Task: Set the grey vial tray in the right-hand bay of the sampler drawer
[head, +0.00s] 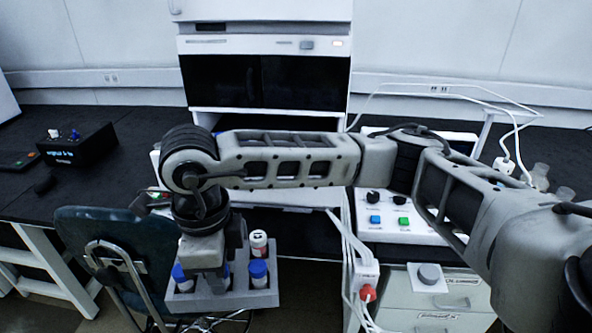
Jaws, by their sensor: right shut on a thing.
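The grey vial tray (225,302) hangs at the lower centre-left of the head view, above the floor and in front of the bench. It carries several vials; blue caps show, and one vial (259,243) has a white cap with a dark reddish band. My right gripper (207,268) points down and is shut on the tray; its fingertips are partly hidden. The sampler drawer and its bays are mostly hidden behind my right arm, below the white instrument (265,45), so I cannot tell the bays apart. My left gripper is not in view.
A dark chair (75,235) stands left of the tray, close by. A white control box (400,222) with buttons sits right of the instrument. White cables and a power strip (367,280) hang at the bench front. A black box (78,145) stands on the left bench (110,115).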

